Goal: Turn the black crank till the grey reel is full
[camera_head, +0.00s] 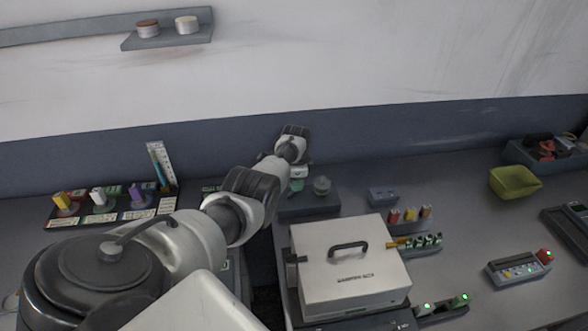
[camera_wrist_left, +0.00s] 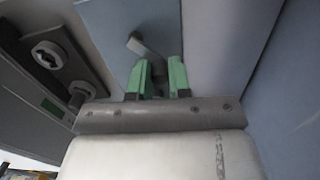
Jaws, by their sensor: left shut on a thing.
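My left arm reaches from the left to a dark grey device (camera_head: 322,204) at the back of the bench. The green fingers of my left gripper (camera_head: 297,184) are beside a small rounded grey thing (camera_head: 321,186), which may be the reel; how full it is cannot be told. In the left wrist view the two green fingers (camera_wrist_left: 161,70) are closed around the dark handle of the crank (camera_wrist_left: 136,44), whose short arm slants up and left from between them. In the head view the crank is hidden behind my wrist. My right gripper is not in view.
A silver case with a black handle (camera_head: 349,284) stands in front of the device. A yellow bin (camera_head: 515,182) and a switch box (camera_head: 519,268) stand at right. A wall shelf (camera_head: 168,40) holds two small rolls.

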